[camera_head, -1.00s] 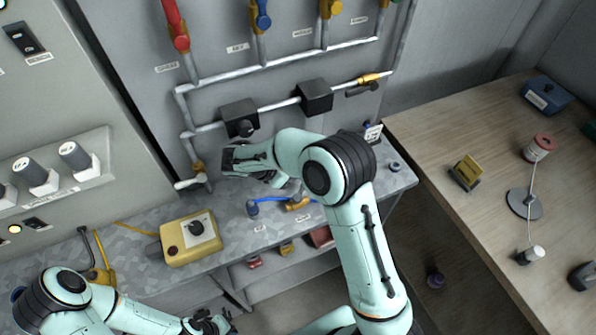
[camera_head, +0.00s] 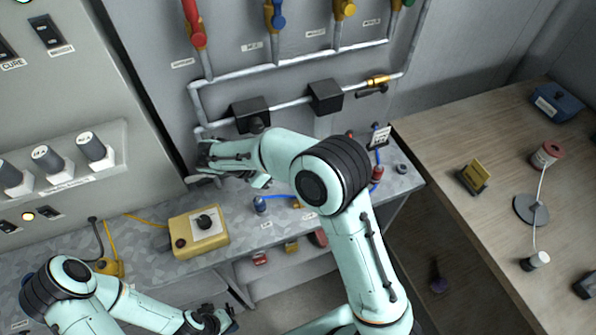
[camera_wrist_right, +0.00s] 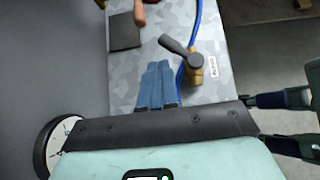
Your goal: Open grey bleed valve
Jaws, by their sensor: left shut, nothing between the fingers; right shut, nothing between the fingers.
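A valve with a grey lever (camera_wrist_right: 176,45) on a brass body (camera_wrist_right: 194,70) stands on the metal bench in the right wrist view. A blue hose runs beside it, and its label is too small to read. The lever slants up-left from the body. My right gripper (camera_wrist_right: 158,82) is shut and empty, its blue fingers just left of the brass body, with no clear contact. In the head view, my right arm hides most of this valve; some brass (camera_head: 297,204) shows beside the arm. My left gripper (camera_head: 231,320) is shut and empty at the bottom, before the bench.
A yellow control box (camera_head: 186,243) stands on the bench. Pipes with coloured valve handles and two black boxes (camera_head: 326,97) line the back wall; a brass valve with a dark lever (camera_head: 374,88) is there too. A round gauge (camera_wrist_right: 55,145) is close in the wrist view. A wooden table (camera_head: 480,230) is right.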

